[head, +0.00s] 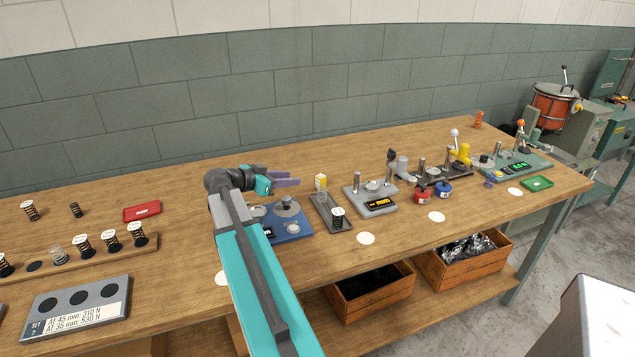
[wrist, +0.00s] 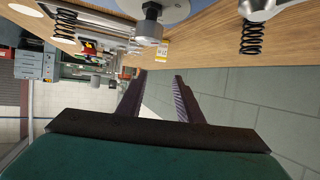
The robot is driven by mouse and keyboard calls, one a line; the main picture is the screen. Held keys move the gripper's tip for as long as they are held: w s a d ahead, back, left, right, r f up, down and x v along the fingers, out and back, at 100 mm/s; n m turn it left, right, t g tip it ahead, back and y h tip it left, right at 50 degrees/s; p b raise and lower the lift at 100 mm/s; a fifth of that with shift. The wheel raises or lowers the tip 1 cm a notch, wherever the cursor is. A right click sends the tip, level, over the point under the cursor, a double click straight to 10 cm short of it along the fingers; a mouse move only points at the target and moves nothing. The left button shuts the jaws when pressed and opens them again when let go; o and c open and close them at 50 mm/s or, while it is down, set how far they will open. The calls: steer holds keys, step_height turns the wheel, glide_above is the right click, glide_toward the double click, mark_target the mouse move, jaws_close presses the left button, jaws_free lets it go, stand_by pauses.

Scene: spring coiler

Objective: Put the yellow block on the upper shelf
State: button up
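A small yellow-and-white block (head: 321,183) stands at the back end of a dark grey plate (head: 322,208) on the workbench, just right of my gripper in the head view. In the wrist view, a yellow-and-white block (wrist: 163,50) shows beyond the fingertips, near the bench edge. My gripper (head: 299,178) is above the bench, over the back of a blue device. Its two dark fingers (wrist: 160,77) are apart, with nothing between them. No shelf above the bench top can be made out.
The blue device (head: 290,226) is close under my gripper. Several more bench devices (head: 375,196) stand to the right. Springs on a wooden rack (head: 80,251) and a red box (head: 142,211) lie left. Wooden crates (head: 370,291) sit on the shelf below the bench top.

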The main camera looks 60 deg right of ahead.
steer(key=shift+d, duration=0.1)
steer(key=p, duration=0.2)
glide_toward(320, 176)
steer(key=shift+x, duration=1.2)
steer(key=shift+s+f, duration=0.1)
steer(key=shift+s, duration=0.1)
steer(key=shift+s+d+f+p, duration=0.1)
steer(key=shift+d+f+p, duration=0.05)
steer(key=shift+d+p, duration=0.35)
steer(key=shift+p+x, duration=0.9)
steer(key=shift+x, duration=1.1)
jaws_close()
